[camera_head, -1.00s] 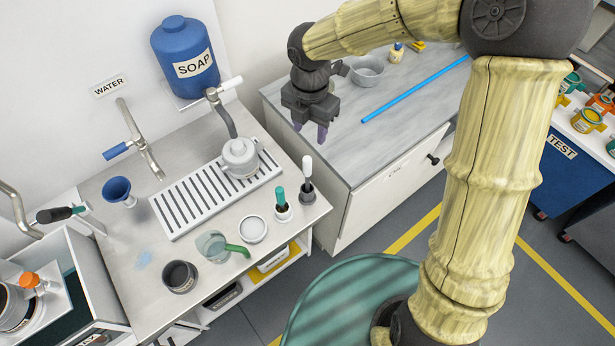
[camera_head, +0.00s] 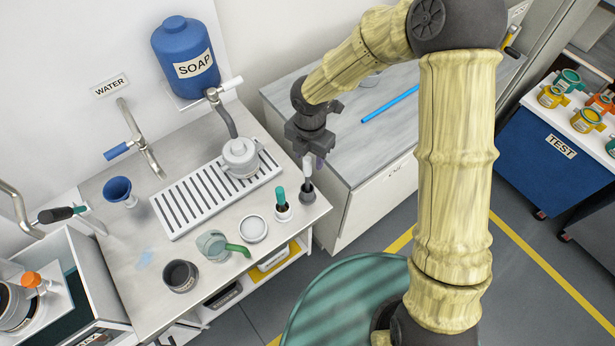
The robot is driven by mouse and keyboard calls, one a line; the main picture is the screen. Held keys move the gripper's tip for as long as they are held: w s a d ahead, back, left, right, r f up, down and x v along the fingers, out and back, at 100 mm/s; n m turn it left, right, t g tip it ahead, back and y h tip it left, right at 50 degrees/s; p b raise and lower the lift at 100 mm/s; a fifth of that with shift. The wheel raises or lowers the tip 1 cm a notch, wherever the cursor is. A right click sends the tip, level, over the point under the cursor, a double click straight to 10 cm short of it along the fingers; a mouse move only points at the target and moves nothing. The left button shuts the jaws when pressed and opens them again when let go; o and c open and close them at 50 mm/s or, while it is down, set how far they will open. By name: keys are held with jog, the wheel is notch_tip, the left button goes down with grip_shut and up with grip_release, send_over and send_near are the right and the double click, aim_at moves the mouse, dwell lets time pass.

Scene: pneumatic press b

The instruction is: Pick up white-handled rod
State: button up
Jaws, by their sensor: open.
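The white-handled rod (camera_head: 307,170) stands upright in a small dark grey holder (camera_head: 308,194) at the right corner of the sink counter. My gripper (camera_head: 312,160) points down directly over it, with the fingertips close around or beside the top of the white handle. The gripper is open. Its fingers partly hide the handle, and I cannot tell whether they touch it.
A green-handled rod in a white holder (camera_head: 282,208) stands just left of it. A white round dish (camera_head: 253,229), a glass cup with green handle (camera_head: 213,245) and a dark cup (camera_head: 181,276) sit further left. The grey bench (camera_head: 345,140) lies behind right.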

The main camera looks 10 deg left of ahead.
aim_at(307, 168)
jog(key=f, duration=0.5)
jog(key=shift+s+a+p, duration=0.25)
jog(key=shift+a+p, duration=0.05)
jog(key=shift+p, duration=0.1)
grip_shut()
